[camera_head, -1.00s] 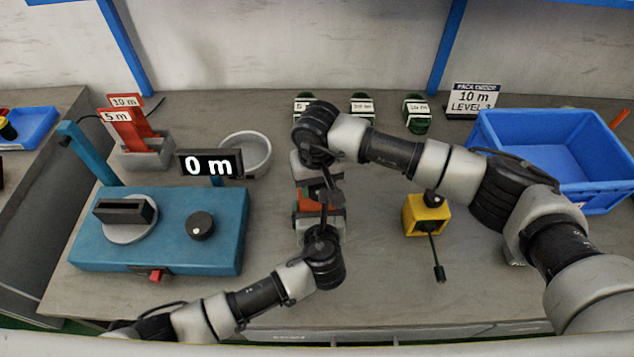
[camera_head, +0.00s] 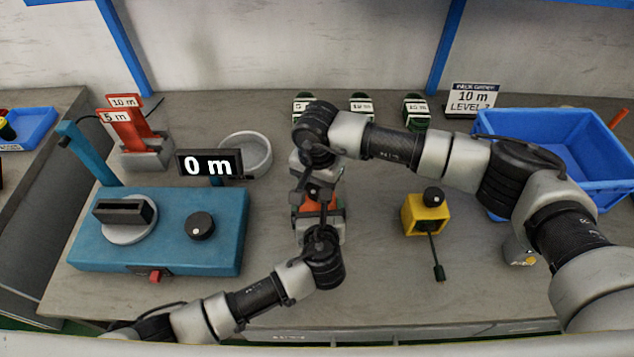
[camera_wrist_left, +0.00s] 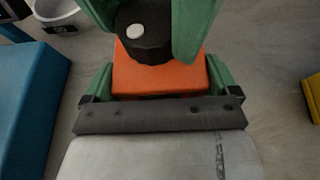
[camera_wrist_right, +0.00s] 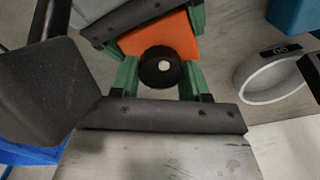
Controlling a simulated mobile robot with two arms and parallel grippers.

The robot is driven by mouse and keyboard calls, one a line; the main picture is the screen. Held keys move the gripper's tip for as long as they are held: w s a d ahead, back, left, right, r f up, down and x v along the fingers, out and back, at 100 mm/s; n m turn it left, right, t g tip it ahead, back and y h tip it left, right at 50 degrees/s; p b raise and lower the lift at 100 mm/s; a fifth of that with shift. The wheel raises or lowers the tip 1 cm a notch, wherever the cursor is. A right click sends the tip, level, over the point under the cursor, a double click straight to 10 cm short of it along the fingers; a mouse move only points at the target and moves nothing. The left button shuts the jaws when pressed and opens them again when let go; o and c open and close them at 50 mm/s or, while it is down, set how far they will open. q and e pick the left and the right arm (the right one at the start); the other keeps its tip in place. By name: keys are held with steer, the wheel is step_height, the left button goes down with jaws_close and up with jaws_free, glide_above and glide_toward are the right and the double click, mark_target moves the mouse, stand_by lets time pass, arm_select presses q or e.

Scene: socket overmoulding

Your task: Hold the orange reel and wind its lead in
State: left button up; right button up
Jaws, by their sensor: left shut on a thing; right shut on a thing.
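The orange reel (camera_head: 316,204) is at the middle of the bench, largely covered by my grippers in the head view. It is a squarish orange block with a round black knob that has a white dot. My left gripper (camera_head: 321,221) is shut on the orange body, one green finger on each side, as the left wrist view (camera_wrist_left: 157,82) shows. My right gripper (camera_head: 316,183) is shut on the black knob (camera_wrist_right: 160,66), its fingers on either side of it in the right wrist view. I cannot make out the orange reel's lead.
A yellow reel (camera_head: 424,214) with a black lead stands to the right. A blue machine (camera_head: 165,256), a "0 m" display (camera_head: 209,164) and a grey bowl (camera_head: 259,166) are left. A blue bin (camera_head: 560,196) is right. Green-and-black packs (camera_head: 362,106) stand at the back.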

steer(key=shift+m, duration=0.6)
steer(key=o, duration=0.9)
steer(key=shift+o, duration=0.2)
steer(key=shift+r, duration=0.15)
step_height(320, 180, up, 12)
